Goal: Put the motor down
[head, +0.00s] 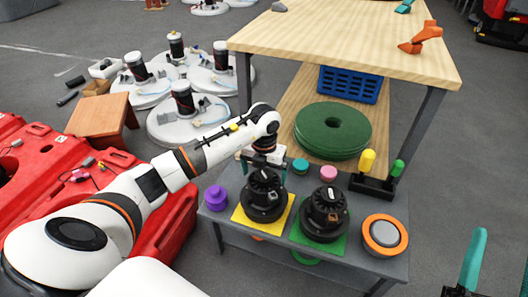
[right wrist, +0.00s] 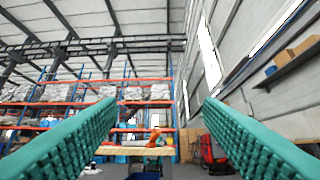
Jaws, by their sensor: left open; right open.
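One black motor (head: 264,200) stands upright on a yellow square (head: 242,215) on the small grey table. A second black motor (head: 324,214) stands upright on a green square (head: 332,246) to its right. My left gripper (head: 262,168) is open, right at the top of the motor on the yellow square. Whether its fingers touch that motor is hard to tell. My right gripper (head: 470,272) shows at the lower right of the head view. In the right wrist view its teal fingers (right wrist: 160,135) are wide apart with nothing between them.
The grey table (head: 371,208) also holds a purple knob (head: 216,197), an orange-rimmed disc (head: 385,235), teal and pink pieces, and a black holder with yellow and green pegs. A wooden workbench (head: 350,45) stands behind, with green pads (head: 332,128) on its shelf. Red tanks (head: 40,155) lie left.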

